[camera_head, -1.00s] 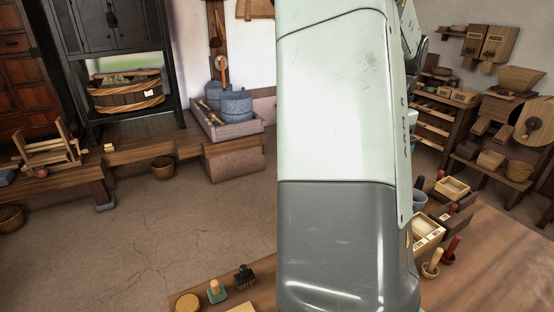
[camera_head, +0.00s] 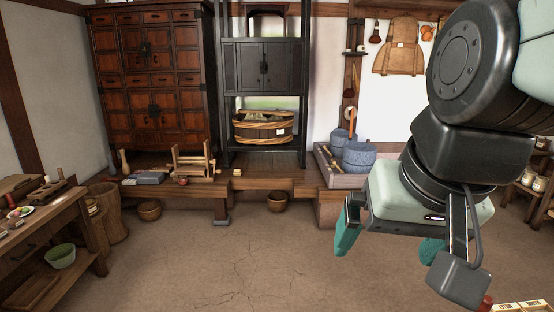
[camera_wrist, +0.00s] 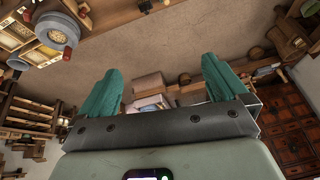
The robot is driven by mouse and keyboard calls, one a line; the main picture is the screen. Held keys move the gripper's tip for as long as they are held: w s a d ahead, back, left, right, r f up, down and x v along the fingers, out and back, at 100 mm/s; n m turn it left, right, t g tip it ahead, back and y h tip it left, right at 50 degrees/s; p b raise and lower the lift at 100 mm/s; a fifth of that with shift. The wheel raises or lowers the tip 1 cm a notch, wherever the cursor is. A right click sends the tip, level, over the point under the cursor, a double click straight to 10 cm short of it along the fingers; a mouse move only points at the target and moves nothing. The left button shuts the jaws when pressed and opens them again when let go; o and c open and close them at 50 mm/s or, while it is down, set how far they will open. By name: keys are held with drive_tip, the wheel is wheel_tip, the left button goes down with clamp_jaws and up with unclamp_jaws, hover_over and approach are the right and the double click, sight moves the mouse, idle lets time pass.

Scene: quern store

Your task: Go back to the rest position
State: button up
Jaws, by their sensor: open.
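My gripper (camera_head: 388,243) hangs at the right in the head view, in front of the stone querns, with teal fingers spread apart. The wrist view also shows my gripper (camera_wrist: 158,90), its two teal fingers wide apart with nothing between them. No object touches the fingers. My arm's dark and pale links fill the upper right of the head view and hide part of the wall and shelves.
A side table (camera_head: 40,228) stands at the left, a tall cabinet (camera_head: 155,85) behind. The floor (camera_head: 240,255) between is bare.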

drive_tip(key=s, duration=0.1)
drive_tip(key=a+n, duration=0.1)
drive_tip(key=s+a+n, duration=0.1)
drive_tip(key=shift+s+f+t+h, duration=0.25)
drive_tip(key=shift+s+t+h, duration=0.05)
drive_tip(key=shift+s+t, duration=0.1)
drive_tip(key=shift+c, duration=0.5)
